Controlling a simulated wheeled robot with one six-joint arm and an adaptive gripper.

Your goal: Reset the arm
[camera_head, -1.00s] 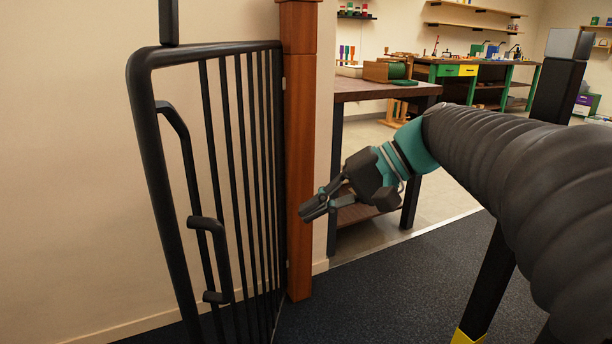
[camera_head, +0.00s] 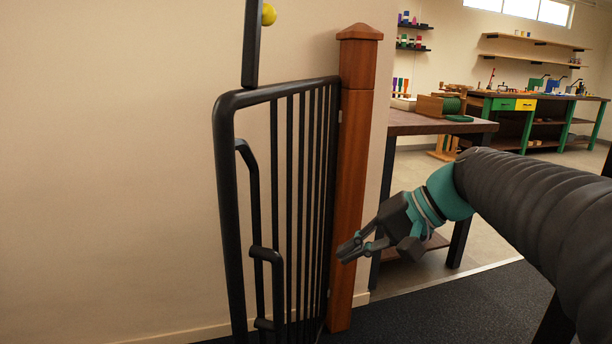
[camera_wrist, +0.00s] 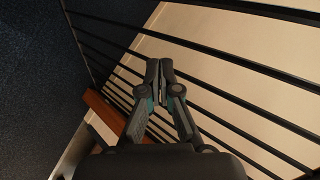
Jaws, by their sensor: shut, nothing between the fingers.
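My gripper (camera_head: 350,250) is shut and empty. In the head view it points left and a little down, at the end of my dark ribbed arm, in front of the lower part of the wooden post. In the wrist view its two fingertips (camera_wrist: 160,66) meet, with the gate bars behind them. I cannot tell how far the fingers are from the bars.
A black barred gate (camera_head: 226,200) stands open along the wall, by a brown wooden post (camera_head: 352,150). A dark-topped table (camera_head: 440,124) is behind my gripper. Green workbenches (camera_head: 545,100) are farther back. Dark carpet (camera_head: 440,315) lies clear below my arm.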

